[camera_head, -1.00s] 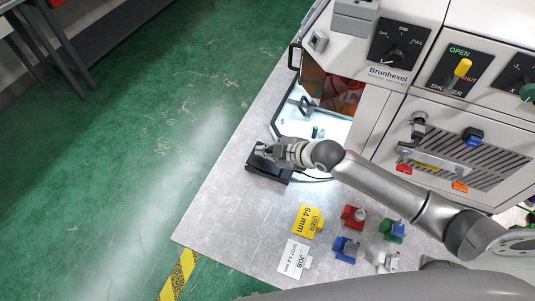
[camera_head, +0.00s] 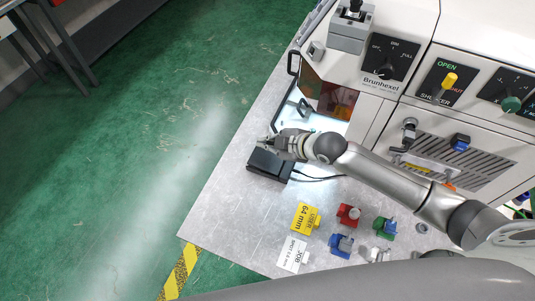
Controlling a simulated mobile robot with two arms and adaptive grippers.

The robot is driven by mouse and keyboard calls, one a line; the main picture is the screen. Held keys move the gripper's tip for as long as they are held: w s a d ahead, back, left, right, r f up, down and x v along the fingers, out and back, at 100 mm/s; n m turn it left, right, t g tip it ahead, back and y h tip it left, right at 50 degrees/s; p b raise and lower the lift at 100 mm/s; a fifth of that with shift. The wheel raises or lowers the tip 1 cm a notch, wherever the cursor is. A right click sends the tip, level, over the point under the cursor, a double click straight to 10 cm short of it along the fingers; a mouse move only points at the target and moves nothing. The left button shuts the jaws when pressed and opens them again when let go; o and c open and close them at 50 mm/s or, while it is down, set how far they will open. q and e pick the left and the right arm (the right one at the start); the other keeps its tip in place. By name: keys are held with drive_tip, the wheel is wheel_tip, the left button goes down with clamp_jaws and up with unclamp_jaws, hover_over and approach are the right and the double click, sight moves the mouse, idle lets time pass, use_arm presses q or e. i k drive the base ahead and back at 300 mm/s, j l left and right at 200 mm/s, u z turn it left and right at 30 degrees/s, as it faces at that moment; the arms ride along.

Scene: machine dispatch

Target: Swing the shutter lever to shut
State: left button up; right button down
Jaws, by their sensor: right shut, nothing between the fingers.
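The shutter lever has a yellow knob (camera_head: 450,80) on a thin stem. It stands on a black panel (camera_head: 432,84) on the machine's front, at the upper right. The panel has a green OPEN label at its top and a red SHUT label to the right. The lever leans up toward the OPEN label. My right gripper (camera_head: 268,143) is far to the left of the lever, over or beside a black box (camera_head: 268,164) on the table. Its fingers are small here and nothing shows between them. My left gripper is not in view.
An orange window (camera_head: 336,99) is below.

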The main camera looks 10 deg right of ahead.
sight(450, 79)
drive_tip(key=k+j, duration=0.15)
drive_tip(key=k, duration=0.35)
drive_tip(key=k+j, duration=0.15)
drive_tip(key=k, duration=0.35)
drive_tip(key=k+j, duration=0.15)
drive_tip(key=k, duration=0.3)
